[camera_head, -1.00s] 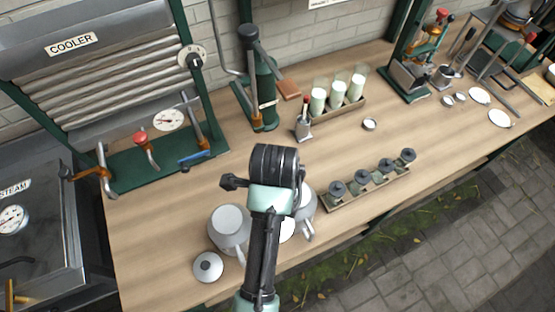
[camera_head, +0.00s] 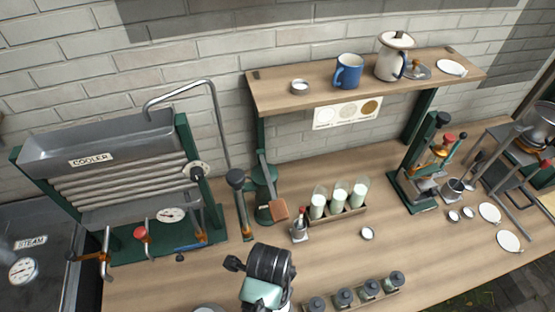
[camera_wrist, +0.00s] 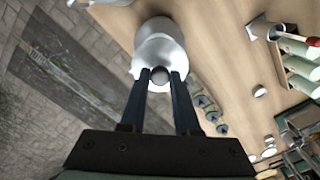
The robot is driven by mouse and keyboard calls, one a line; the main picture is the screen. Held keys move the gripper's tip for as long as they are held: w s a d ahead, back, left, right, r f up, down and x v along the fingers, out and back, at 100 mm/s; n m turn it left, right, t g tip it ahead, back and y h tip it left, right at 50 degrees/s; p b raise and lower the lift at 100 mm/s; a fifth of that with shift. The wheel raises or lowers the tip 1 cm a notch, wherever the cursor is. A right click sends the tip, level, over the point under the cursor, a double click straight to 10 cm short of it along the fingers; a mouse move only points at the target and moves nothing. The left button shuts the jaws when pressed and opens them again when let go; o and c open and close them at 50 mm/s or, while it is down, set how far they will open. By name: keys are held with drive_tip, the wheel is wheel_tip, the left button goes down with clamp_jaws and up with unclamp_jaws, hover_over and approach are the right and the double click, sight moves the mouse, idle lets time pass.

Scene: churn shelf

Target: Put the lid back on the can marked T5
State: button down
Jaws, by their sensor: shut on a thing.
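In the wrist view, my gripper (camera_wrist: 160,72) is shut on the round knob of a pale lid (camera_wrist: 160,50). A white can (camera_wrist: 163,27) shows just beyond the lid. I cannot tell whether the lid touches the can or is held apart from it. No T5 mark can be read on any can. In the head view my gripper's fingers are out of sight, and only a pale edge (camera_head: 208,308) shows at the bottom border.
Several dark-lidded jars (camera_head: 343,297) stand in a row right of my arm. Milk glasses (camera_head: 338,201) stand in a rack behind. The cooler (camera_head: 120,178) is at left. A wall shelf (camera_head: 310,92) holds a blue mug (camera_head: 348,71). The middle right counter (camera_head: 420,245) is clear.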

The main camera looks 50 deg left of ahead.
wheel_tip(320, 180, down, 3)
drive_tip(key=shift+s+f, duration=0.15)
drive_tip(key=shift+f+b, duration=0.8)
drive_tip(key=shift+f, duration=0.3)
drive_tip(key=shift+p, duration=0.55)
idle(0.4)
drive_tip(key=shift+f, duration=0.2)
idle(1.5)
drive_tip(key=c, duration=0.6)
unclamp_jaws()
drive_tip(key=shift+o, duration=0.5)
drive_tip(key=o, duration=0.4)
